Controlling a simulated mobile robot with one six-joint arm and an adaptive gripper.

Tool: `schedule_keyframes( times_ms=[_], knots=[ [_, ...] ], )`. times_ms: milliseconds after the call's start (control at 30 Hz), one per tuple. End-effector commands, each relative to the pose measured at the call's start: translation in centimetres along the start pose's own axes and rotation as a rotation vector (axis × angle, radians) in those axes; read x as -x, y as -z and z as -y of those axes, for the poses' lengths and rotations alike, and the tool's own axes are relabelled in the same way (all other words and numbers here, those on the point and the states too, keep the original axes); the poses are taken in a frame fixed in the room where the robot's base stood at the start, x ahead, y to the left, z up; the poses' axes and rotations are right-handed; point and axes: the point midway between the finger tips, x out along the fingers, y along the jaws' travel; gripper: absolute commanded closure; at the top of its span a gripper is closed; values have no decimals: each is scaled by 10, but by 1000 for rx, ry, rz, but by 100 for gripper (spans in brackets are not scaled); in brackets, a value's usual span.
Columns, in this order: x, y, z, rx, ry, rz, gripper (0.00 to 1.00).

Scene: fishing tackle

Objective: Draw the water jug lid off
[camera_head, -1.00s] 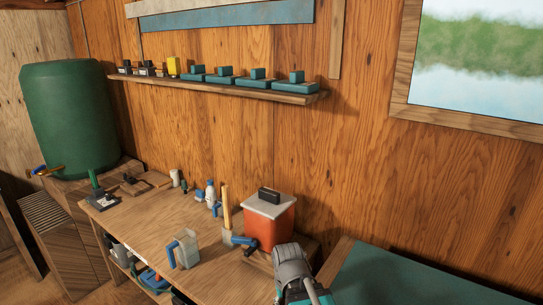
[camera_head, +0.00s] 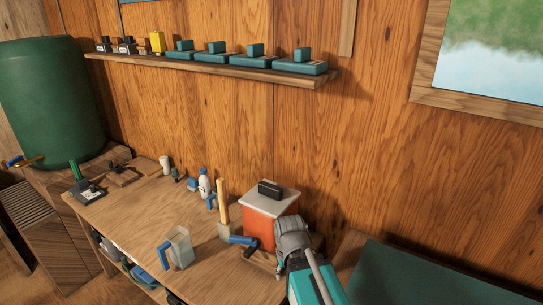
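The water jug appears to be the orange, box-shaped vessel (camera_head: 262,234) at the right end of the workbench. Its pale lid (camera_head: 288,201) sits flat on top and carries a black handle (camera_head: 269,189). My grey and teal arm shows in front of the jug's lower right and hides part of it. I cannot make out gripper fingers in this view, and nothing is seen touching the lid.
A clear jug with a blue handle (camera_head: 181,247), an upright wooden stick (camera_head: 222,202) and a white bottle (camera_head: 204,184) stand left of the orange jug. A shelf (camera_head: 215,70) runs above. The bench (camera_head: 135,223) has bare room at front left.

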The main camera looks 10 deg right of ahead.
Motion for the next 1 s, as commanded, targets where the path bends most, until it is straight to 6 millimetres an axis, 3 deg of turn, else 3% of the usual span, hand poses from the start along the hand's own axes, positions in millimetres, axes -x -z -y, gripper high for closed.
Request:
schedule_keyframes(
  times_ms=[67,167,200,467,1000],
  knots=[
    [0,0,0,0,0,0,43],
    [1,0,0,1,0,0,24],
    [2,1,0,3,0,0,23],
    [24,18,0,50,0,0,23],
    [121,97,1,317,0,0,23]
  ],
)
